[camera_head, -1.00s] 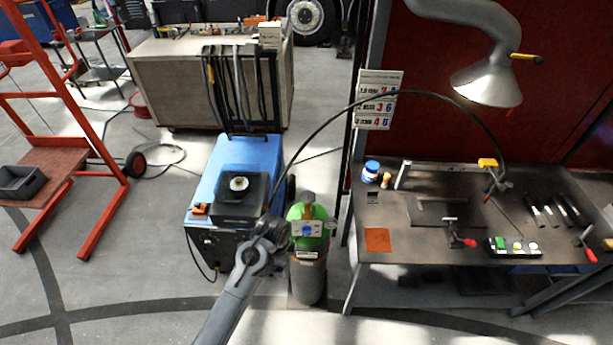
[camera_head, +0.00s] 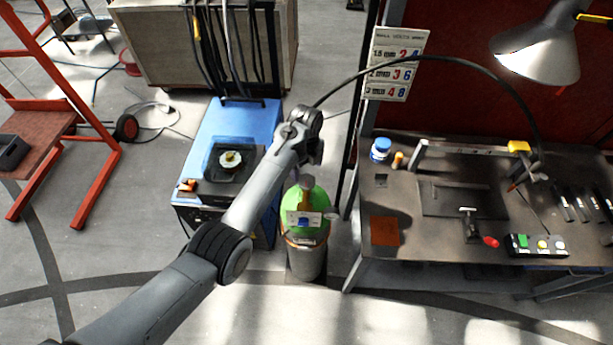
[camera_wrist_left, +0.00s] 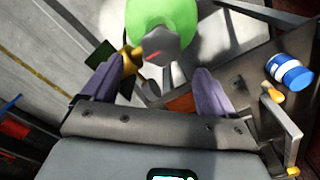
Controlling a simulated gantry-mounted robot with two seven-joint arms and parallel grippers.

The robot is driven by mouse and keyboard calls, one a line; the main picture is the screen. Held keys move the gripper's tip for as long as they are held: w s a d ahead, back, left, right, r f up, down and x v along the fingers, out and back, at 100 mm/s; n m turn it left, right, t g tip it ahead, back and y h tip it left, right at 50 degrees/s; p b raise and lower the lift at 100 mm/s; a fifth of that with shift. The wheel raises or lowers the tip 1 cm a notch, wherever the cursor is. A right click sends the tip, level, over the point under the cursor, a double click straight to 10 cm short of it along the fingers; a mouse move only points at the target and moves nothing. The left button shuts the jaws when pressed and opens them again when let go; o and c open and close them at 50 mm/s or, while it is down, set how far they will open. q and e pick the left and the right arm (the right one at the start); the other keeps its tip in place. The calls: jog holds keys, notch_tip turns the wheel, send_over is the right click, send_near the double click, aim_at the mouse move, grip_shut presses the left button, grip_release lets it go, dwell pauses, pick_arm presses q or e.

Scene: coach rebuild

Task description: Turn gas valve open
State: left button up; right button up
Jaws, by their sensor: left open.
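The gas bottle (camera_head: 308,256) stands upright between the blue welding machine and the workbench, with a green top (camera_head: 293,203) and brass fittings. In the left wrist view its green shoulder (camera_wrist_left: 160,12) shows at the top. A grey faceted valve knob (camera_wrist_left: 167,48) with a red mark sits in front of it, beside a brass fitting (camera_wrist_left: 132,61). My left gripper (camera_wrist_left: 158,75) is open, its two purple-grey fingers spread on either side below the knob, with nothing between them gripped. In the head view my left arm reaches above the bottle. My right gripper is out of view.
The blue welding machine (camera_head: 215,135) stands close left of the bottle. The workbench (camera_head: 440,225) stands right, with a blue-and-white jar (camera_head: 380,150) and an orange square (camera_head: 385,231). A black hose (camera_head: 440,62) arches above. Floor in front is clear.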

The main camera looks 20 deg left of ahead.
aim_at(307, 180)
pick_arm(q)
jog(key=shift+w+f+b, duration=0.1)
jog(key=shift+f+b, duration=0.3)
jog(key=shift+f, duration=2.75)
jog(key=c, duration=1.1)
jog(key=shift+o, duration=0.2)
